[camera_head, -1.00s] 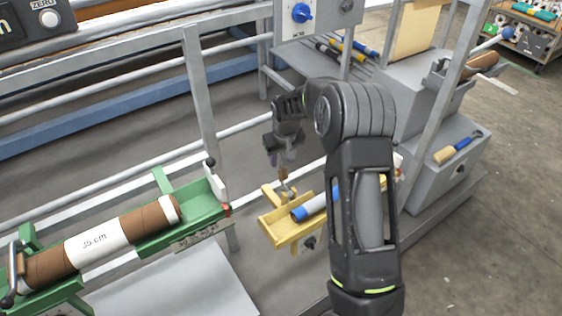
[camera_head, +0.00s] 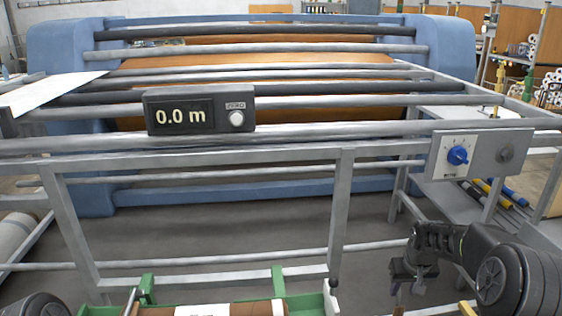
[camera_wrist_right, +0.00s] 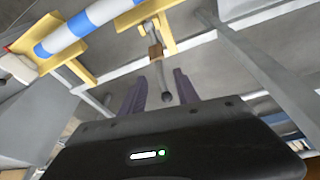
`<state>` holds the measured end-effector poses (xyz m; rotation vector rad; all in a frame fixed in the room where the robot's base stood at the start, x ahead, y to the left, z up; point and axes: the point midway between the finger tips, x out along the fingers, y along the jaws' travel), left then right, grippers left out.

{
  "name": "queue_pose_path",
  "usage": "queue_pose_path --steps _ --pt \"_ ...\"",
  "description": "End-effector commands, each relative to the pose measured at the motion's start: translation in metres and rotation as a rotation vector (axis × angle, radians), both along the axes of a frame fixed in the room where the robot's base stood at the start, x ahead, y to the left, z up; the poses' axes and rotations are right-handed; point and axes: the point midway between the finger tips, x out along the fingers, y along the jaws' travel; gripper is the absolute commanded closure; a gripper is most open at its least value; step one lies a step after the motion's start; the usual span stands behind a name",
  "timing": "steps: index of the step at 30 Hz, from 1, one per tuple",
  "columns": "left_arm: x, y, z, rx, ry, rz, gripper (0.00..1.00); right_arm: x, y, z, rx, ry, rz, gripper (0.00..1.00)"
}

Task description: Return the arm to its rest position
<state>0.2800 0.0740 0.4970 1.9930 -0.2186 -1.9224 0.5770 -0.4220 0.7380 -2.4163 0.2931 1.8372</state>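My right arm comes in at the lower right of the head view, with its gripper (camera_head: 407,284) pointing down beside the frame's front. In the right wrist view the two dark fingers (camera_wrist_right: 160,88) stand apart. A grey lever (camera_wrist_right: 161,70) with a round dark end shows between them in the picture, and I cannot tell how close it is. The fingers hold nothing that I can see. A dark part of my left arm (camera_head: 35,306) shows at the lower left corner of the head view, and its gripper is out of view.
A grey rail frame (camera_head: 342,215) stands ahead, with a display (camera_head: 200,108) reading 0.0 m. A box with a blue knob (camera_head: 457,156) is above my right gripper. A green cradle (camera_head: 98,310) is at the bottom. A yellow holder (camera_wrist_right: 92,77) carries a blue-and-white roll (camera_wrist_right: 88,24).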

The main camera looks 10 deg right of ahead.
Motion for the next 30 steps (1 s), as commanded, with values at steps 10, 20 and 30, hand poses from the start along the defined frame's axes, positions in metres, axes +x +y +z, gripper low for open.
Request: queue_pose_path --steps 10,20,30 --pt "0.000 0.000 0.024 0.000 0.000 0.001 0.64 -0.032 0.103 -0.084 0.130 0.038 0.079 0.62" --pt "0.000 -0.001 0.059 -0.001 0.001 0.003 0.64 -0.174 0.272 -0.167 0.348 0.124 0.119 0.62" --pt "0.000 -0.001 0.077 -0.001 0.002 0.003 0.64 -0.293 0.346 -0.164 0.449 0.189 0.101 0.62"
